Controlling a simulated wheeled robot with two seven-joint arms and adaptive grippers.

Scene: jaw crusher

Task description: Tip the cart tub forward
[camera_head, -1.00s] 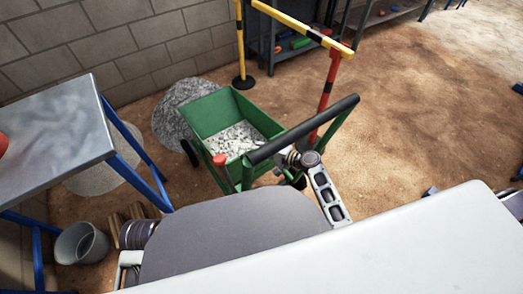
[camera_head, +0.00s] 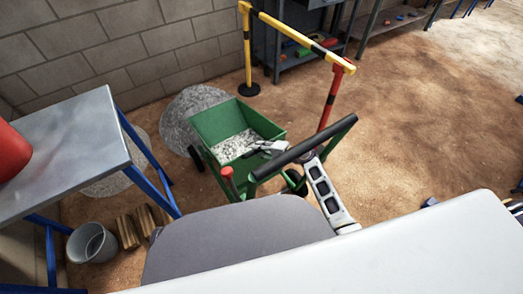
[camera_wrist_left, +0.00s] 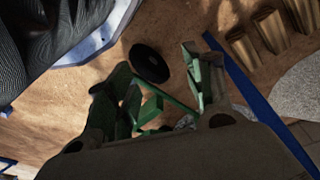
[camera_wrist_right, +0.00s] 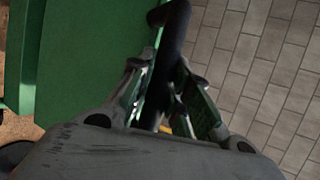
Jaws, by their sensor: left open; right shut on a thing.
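The green cart tub (camera_head: 205,128) stands on the dirt floor in the head view, with pale rubble (camera_head: 236,143) inside it. The cart's black handle bar (camera_head: 315,140) runs across the near side of the tub. A red-knobbed lever (camera_head: 227,173) stands at the tub's near left. My left gripper (camera_wrist_left: 163,85) is open and empty, with green parts and a black disc (camera_wrist_left: 150,63) beyond it.
A metal-topped table with blue legs (camera_head: 75,140) stands left, a red object (camera_head: 10,152) on it. A grey bucket (camera_head: 92,243) and wooden blocks (camera_head: 135,225) lie below. A yellow-black barrier (camera_head: 290,32) stands behind the cart. Floor to the right is mostly clear.

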